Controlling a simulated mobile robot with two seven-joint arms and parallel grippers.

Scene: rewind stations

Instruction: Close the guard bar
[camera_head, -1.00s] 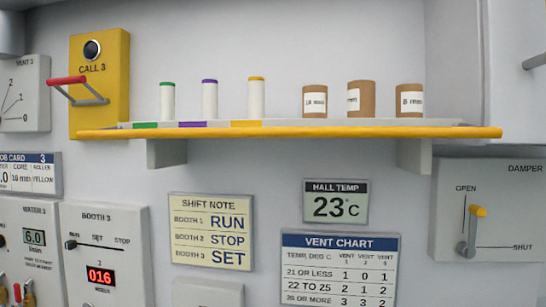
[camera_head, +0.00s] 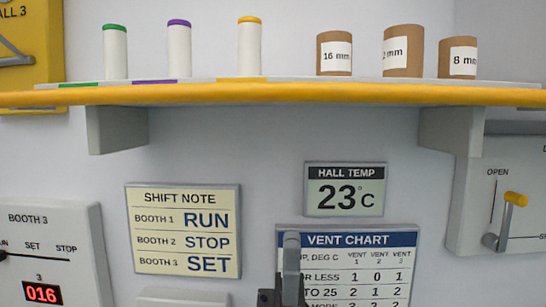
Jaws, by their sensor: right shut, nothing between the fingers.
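Nothing in view is labelled as a guard bar, and I cannot tell whether one is here. A long yellow bar-like edge (camera_head: 300,95) runs along the front of the wall shelf. My right gripper (camera_head: 291,240) reaches up from the bottom edge, in front of the vent chart (camera_head: 365,240), with its fingers together and nothing in them. Its lower part is cut off by the picture edge. It is below the shelf and looks apart from it. My left gripper is not in view.
Several white and brown rolls stand on the shelf, including a yellow-topped one (camera_head: 250,48). The damper lever (camera_head: 505,220) is at the right. The shift note (camera_head: 184,229), hall temp display (camera_head: 344,189) and booth 3 panel (camera_head: 50,262) are on the wall.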

